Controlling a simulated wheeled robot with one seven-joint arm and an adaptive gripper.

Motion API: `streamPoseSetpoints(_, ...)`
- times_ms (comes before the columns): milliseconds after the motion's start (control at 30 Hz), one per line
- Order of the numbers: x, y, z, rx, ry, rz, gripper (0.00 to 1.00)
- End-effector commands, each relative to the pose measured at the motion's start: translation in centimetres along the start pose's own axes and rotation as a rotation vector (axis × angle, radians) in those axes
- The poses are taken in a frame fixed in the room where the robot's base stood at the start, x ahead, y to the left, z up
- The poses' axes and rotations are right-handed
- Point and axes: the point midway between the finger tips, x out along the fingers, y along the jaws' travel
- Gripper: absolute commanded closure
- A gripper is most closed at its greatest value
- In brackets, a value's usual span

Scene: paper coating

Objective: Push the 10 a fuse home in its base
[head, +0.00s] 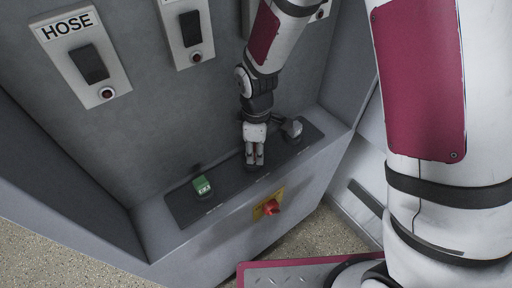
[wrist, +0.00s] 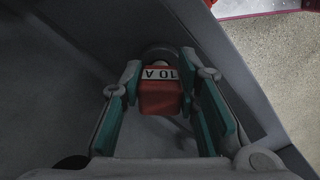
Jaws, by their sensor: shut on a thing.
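The red 10 A fuse (wrist: 160,97), with a white "10 A" label, sits between my gripper's green-padded fingers in the wrist view. My gripper (wrist: 163,108) is shut on it. In the head view my gripper (head: 254,160) points down over the middle of the dark strip (head: 228,184) on the ledge. A dark round shape (wrist: 158,52), perhaps the fuse base, shows partly behind the fuse in the wrist view. The fuse hides the rest of it, and I cannot tell how deep the fuse sits.
A green fuse (head: 202,187) stands at the strip's left end. A grey and black part (head: 292,128) stands at its right end. A red knob (head: 271,207) on a yellow plate is on the front face below. Switch plates, one marked HOSE (head: 80,60), are on the back wall.

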Motion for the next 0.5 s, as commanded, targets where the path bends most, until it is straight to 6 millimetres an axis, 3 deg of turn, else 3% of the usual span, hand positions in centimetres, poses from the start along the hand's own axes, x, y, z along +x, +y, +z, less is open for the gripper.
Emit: streamPoseSetpoints(500,1.2,0.1,0.0,0.000,0.001,0.001,0.98)
